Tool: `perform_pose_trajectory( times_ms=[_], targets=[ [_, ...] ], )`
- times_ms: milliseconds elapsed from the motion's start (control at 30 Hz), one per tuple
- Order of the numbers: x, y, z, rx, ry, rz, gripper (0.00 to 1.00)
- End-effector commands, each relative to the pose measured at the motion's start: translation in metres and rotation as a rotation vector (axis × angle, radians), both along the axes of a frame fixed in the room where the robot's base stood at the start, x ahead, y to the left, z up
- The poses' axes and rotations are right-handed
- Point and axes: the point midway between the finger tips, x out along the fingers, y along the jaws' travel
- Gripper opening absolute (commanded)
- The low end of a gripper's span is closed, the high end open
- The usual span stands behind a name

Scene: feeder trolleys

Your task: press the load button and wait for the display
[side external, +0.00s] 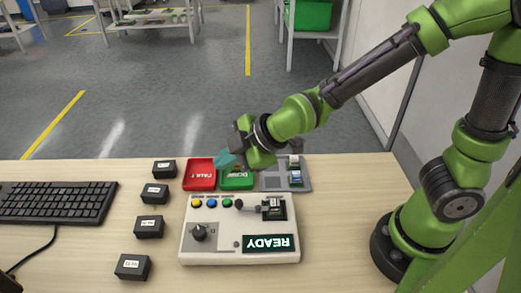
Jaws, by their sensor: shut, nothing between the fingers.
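A light grey control box (237,219) lies on the table. My gripper (222,160) is shut and empty, with teal fingertips above the trays behind the box, apart from the buttons.
A red tray marked "FAULT" (199,184) and a green tray (237,185) stand behind the control box. A grey holder (300,184) with small modules is right of them. Several black labelled boxes (149,226) form a column at left, beside a keyboard (57,202).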

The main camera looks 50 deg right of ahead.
Motion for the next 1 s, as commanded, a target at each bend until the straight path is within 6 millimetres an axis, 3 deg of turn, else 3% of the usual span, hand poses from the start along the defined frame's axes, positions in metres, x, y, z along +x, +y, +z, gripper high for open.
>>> perform_pose_trajectory(
  times_ms=[367,667,1000],
  targets=[
    [0.000,0.000,-0.002,-0.003,0.003,0.000,0.00],
    [0.000,-0.001,-0.019,-0.006,0.005,-0.001,0.00],
    [-0.001,0.000,-0.066,-0.003,0.009,0.002,0.00]
  ],
)
